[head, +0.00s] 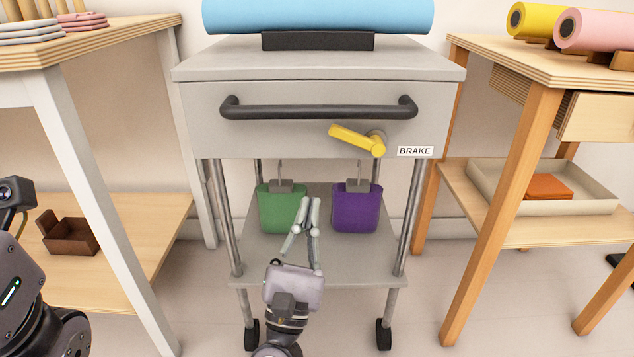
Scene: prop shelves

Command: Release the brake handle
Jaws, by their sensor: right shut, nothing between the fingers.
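The yellow brake handle (355,139) is on the front of the grey cart, on a round pivot at its right end. Its lever points left and slightly up, just below the dark bar. A white BRAKE label (415,151) is to the right of the pivot. My right gripper (312,200) is shut and empty, with its fingers pointing up. It is below and left of the handle, apart from it, and overlaps the green container's right edge in the picture. Part of my left arm shows at the left edge; its gripper fingers are out of view.
The grey cart (330,57) carries a blue roll (318,15) on top and a dark push bar (320,108) in front. A green container (275,209) and a purple one (356,210) hang underneath. Wooden shelves flank the cart; floor gaps lie between.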

